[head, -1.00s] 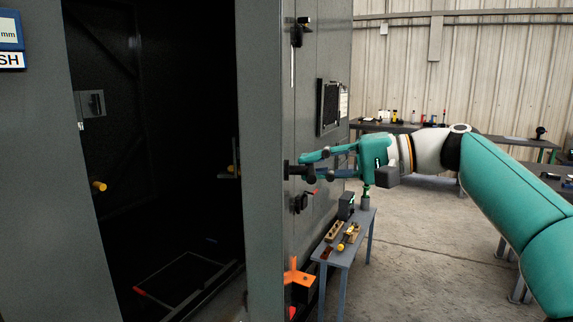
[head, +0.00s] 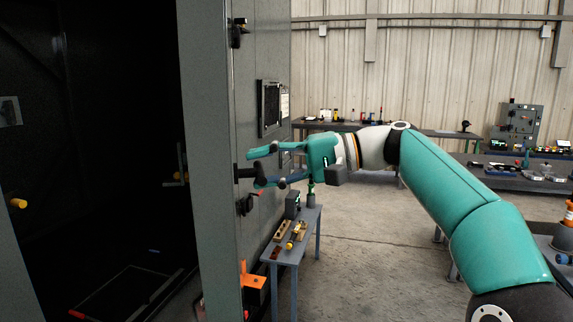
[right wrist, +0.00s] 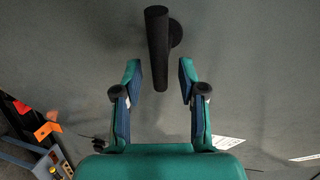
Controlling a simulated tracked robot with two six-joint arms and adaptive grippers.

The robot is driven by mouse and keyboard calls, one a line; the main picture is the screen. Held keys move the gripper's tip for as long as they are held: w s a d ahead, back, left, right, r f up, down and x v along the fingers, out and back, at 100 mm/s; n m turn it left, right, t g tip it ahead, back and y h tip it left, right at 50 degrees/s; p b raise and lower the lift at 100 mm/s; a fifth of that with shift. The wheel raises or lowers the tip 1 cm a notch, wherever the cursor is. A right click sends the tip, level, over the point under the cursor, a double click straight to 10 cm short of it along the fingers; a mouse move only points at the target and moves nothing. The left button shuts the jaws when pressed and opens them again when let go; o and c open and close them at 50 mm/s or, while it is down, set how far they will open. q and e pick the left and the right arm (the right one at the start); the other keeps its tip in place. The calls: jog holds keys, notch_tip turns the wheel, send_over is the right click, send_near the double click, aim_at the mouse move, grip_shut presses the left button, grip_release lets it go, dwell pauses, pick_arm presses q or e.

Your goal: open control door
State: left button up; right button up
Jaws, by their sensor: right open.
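A grey door panel (head: 262,55) of the tall enclosure faces right in the head view and fills most of the right wrist view (right wrist: 245,60). A black bar handle (head: 246,173) stands out from it. My right gripper (head: 256,168) is open at this handle, fingers pointing left toward the panel. In the right wrist view the handle (right wrist: 157,45) lies centred between the two spread fingers (right wrist: 160,78), with a gap on each side. My left gripper is not in view.
The enclosure's dark interior (head: 110,150) is open at left. A dark screen (head: 268,108) and a small red-tipped knob (head: 246,204) are on the panel. A small table (head: 285,257) with parts and an orange bracket (head: 252,280) stand below.

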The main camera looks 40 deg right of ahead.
jog(key=v, duration=1.1)
jog(key=shift+s+d, duration=0.2)
jog(key=shift+s, duration=0.05)
jog(key=shift+c, duration=0.3)
